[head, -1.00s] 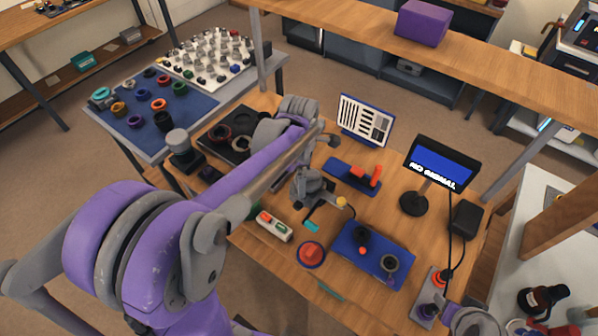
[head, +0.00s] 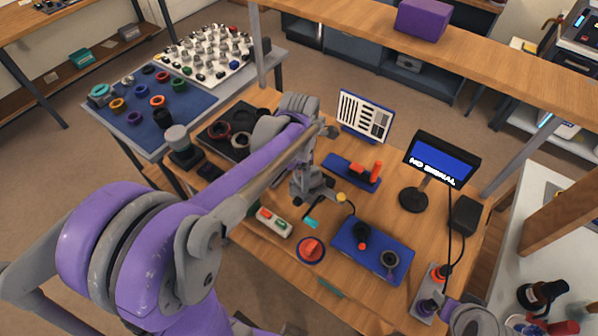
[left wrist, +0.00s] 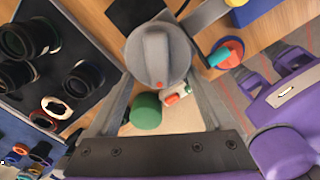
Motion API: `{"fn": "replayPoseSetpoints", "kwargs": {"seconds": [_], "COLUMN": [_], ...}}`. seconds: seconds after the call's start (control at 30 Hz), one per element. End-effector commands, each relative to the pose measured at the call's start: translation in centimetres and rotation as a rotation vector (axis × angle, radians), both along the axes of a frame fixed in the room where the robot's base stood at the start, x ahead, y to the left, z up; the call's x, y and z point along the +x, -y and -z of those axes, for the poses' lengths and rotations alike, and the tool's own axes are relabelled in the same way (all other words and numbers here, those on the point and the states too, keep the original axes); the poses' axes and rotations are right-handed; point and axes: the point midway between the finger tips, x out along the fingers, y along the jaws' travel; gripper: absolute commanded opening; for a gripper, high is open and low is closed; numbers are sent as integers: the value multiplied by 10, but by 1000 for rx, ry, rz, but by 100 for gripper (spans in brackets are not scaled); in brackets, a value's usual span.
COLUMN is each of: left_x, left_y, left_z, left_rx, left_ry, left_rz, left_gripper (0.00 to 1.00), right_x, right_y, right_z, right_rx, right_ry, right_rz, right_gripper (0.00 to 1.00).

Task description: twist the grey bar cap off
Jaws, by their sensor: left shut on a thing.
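The grey bar cap (left wrist: 158,52) is a round grey piece with a raised bar across it and a small red mark at its lower edge, in the left wrist view. My left gripper (left wrist: 160,62) is shut on it, with one finger on each side. In the head view my left gripper (head: 310,188) is low over the middle of the wooden workbench. There the gripper and arm hide the cap, and what lies under the cap cannot be seen.
A blue tray (head: 345,240) with dark parts lies to the right. A red knob (head: 311,249) and a button box (head: 274,222) are in front. A blue stand with red parts (head: 350,172), a chart (head: 365,115) and a monitor (head: 441,160) stand behind. A dark tray (head: 215,131) is left.

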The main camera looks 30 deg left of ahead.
Motion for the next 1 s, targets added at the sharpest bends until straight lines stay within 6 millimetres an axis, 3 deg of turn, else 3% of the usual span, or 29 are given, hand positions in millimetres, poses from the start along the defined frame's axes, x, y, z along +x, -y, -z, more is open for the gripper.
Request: {"fn": "replayPoseSetpoints", "kwargs": {"seconds": [0.13, 0.4, 0.67, 1.0], "left_x": [0, -3, -3, -5], "left_y": [1, 5, 5, 10], "left_z": [0, 0, 0, 0], "left_rx": [0, 0, 0, 0], "left_ry": [0, 0, 0, 0], "left_rz": [-19, -223, -232, -455], "left_gripper": [32, 32, 32, 32], "right_x": [0, -1, -1, -2], "right_y": [0, 0, 0, 0], "right_z": [0, 2, 2, 5], "right_rx": [0, 0, 0, 0], "right_ry": [0, -2, -2, -4], "right_rz": [0, 0, 0, 0], "right_gripper": [50, 50, 50, 50]}}
